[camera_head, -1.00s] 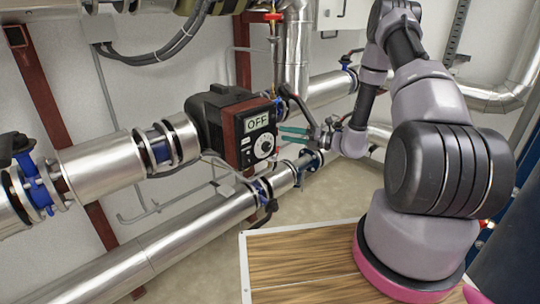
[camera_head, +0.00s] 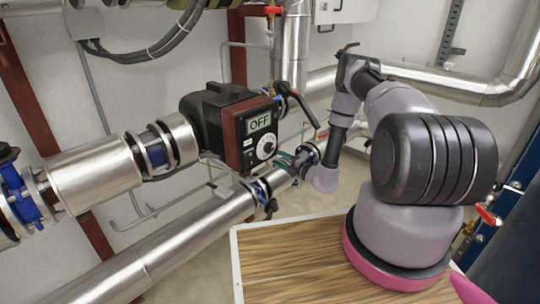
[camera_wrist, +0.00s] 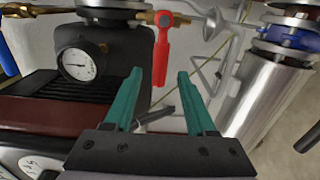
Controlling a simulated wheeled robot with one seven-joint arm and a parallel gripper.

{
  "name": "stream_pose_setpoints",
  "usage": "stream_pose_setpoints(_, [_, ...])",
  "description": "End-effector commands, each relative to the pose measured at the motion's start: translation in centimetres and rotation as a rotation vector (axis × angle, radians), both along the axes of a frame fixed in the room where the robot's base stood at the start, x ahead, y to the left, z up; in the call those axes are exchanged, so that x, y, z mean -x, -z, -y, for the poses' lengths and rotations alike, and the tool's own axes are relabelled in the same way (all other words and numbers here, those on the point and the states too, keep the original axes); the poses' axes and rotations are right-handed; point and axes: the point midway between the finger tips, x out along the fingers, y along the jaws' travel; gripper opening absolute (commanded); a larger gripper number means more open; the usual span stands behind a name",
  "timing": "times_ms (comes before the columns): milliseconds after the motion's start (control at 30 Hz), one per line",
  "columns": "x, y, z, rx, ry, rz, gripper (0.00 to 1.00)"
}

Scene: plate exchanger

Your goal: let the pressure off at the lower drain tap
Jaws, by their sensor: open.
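A tap with a red lever handle (camera_wrist: 161,58) on a brass fitting shows in the wrist view, its handle hanging down beside a round pressure gauge (camera_wrist: 82,62). I cannot tell for sure that it is the lower drain tap. My gripper (camera_wrist: 160,75) is open and empty, its teal fingers pointing toward the red handle. The handle's lower end appears between the fingertips, and I see no clear contact. In the head view my gripper (camera_head: 284,159) is low, just right of the pump, partly hidden by pipework and my arm.
The pump (camera_head: 225,115) with its OFF display is close left of my gripper. A lower silver pipe (camera_head: 190,240) runs below. Other red handles show at the top (camera_head: 271,10) and far right (camera_head: 487,215).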

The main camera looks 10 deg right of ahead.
Motion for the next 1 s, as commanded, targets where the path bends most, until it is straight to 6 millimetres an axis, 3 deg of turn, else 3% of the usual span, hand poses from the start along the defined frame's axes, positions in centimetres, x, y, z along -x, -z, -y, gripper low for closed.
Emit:
stream_pose_setpoints(300, [-3.4,0.0,-2.5,0.0,-0.002,0.001,0.56])
stream_pose_setpoints(633, [-3.7,0.0,-2.7,0.001,-0.001,-0.001,0.56])
stream_pose_setpoints(667, [-3.7,0.0,-2.7,0.0,-0.001,0.0,0.52])
stream_pose_setpoints(800, [-3.7,0.0,-2.7,0.0,-0.001,0.0,0.0])
stream_pose_setpoints(1000, [-3.7,0.0,-2.7,0.0,-0.001,0.0,0.0])
